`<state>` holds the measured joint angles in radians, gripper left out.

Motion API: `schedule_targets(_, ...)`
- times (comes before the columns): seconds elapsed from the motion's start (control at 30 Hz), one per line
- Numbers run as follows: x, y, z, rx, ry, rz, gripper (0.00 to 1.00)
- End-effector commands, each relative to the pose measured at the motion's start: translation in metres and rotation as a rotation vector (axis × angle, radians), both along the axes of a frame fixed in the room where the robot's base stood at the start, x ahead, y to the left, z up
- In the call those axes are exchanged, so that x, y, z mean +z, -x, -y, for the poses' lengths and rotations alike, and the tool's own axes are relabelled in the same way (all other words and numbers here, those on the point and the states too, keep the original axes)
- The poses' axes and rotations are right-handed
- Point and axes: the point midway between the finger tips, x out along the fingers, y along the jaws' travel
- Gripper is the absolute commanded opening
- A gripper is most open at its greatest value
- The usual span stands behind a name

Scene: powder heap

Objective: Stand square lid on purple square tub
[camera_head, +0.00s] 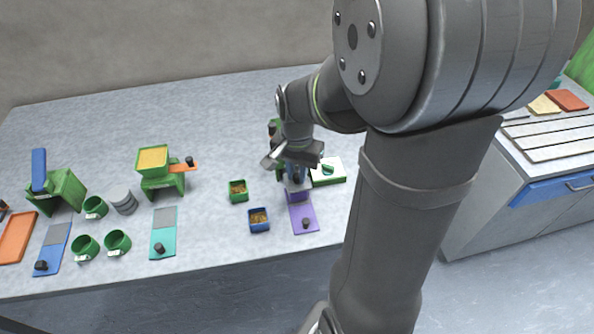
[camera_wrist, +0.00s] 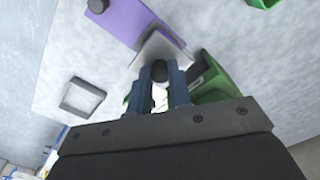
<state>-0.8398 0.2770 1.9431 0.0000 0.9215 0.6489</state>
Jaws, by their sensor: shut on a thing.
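My gripper (camera_head: 297,174) points down over the purple square tub (camera_head: 298,195) in the head view. In the wrist view its two blue fingers (camera_wrist: 160,78) are shut on the dark round knob of a pale square lid (camera_wrist: 153,52). The lid lies just beyond the fingertips. In the head view the gripper mostly hides the lid, and I cannot tell whether it touches the tub's rim. A purple board (camera_head: 309,213) with a black knob lies just in front of the tub. It also shows in the wrist view (camera_wrist: 128,18).
A blue tub (camera_head: 259,226) and a green tub (camera_head: 238,198), both with brown powder, stand to the left. A white and green box (camera_head: 330,180) stands close on the right. A grey square frame (camera_wrist: 82,97) lies on the table in the wrist view.

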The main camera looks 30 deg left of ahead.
Motion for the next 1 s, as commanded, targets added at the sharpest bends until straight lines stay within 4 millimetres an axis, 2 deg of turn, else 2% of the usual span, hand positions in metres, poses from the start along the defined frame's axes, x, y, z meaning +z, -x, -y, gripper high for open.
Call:
schedule_targets(0.67, -0.01, 0.0, 0.0, 0.0, 0.0, 0.0, 0.0)
schedule_targets(0.7, -0.01, 0.0, 0.0, 0.0, 0.0, 0.0, 0.22)
schedule_targets(0.8, -0.01, 0.0, 0.0, 0.0, 0.0, 0.0, 0.42)
schedule_targets(1.0, -0.01, 0.0, 0.0, 0.0, 0.0, 0.0, 0.44)
